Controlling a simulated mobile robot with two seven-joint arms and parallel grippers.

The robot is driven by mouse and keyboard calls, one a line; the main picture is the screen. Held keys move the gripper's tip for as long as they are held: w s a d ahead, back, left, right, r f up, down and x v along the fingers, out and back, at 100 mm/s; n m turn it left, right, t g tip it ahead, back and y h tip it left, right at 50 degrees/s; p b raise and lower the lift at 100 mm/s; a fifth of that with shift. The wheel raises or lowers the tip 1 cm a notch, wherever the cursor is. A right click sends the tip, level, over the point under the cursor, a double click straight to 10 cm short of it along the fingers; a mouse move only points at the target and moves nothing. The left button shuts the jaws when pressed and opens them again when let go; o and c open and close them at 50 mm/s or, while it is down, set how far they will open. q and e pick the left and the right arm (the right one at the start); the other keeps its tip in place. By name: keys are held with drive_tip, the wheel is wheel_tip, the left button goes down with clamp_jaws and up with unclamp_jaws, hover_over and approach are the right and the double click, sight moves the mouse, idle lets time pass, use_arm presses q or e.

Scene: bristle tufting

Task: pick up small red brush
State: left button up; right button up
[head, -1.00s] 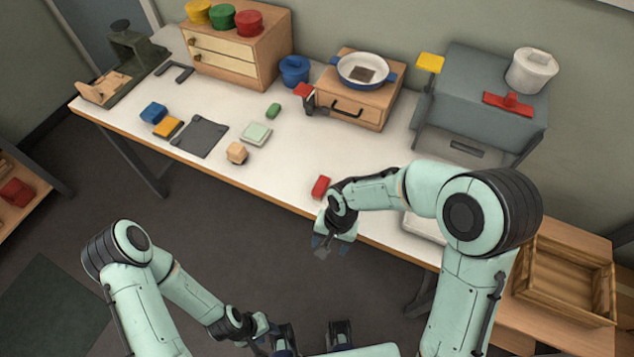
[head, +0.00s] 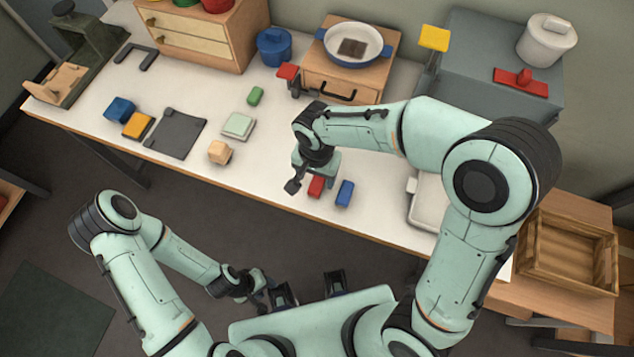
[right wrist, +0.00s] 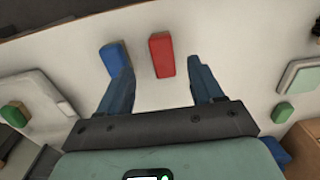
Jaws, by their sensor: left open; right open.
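The small red brush (head: 316,186) shows as a red block lying on the white bench near its front edge. A blue block (head: 345,193) lies just to its right. My right gripper (head: 306,184) is open and above the bench beside the red brush, partly covering it. In the right wrist view, the red brush (right wrist: 161,55) lies beyond the open fingertips (right wrist: 160,75), within the gap between them, untouched. The blue block (right wrist: 113,58) is close to the left finger there. My left gripper (head: 310,288) is open and empty, low in front of the bench.
A tan block (head: 220,152), a pale green pad (head: 239,126) and a dark flat plate (head: 175,133) lie to the left. A white tray (head: 424,205) is at the right, partly behind my right arm. A wooden drawer box (head: 340,90) stands behind.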

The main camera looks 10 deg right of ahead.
sight(316, 185)
drive_tip(key=f, duration=0.7)
drive_tip(key=shift+w+f, duration=0.1)
drive_tip(key=shift+w, duration=0.2)
drive_tip(key=c, duration=1.1)
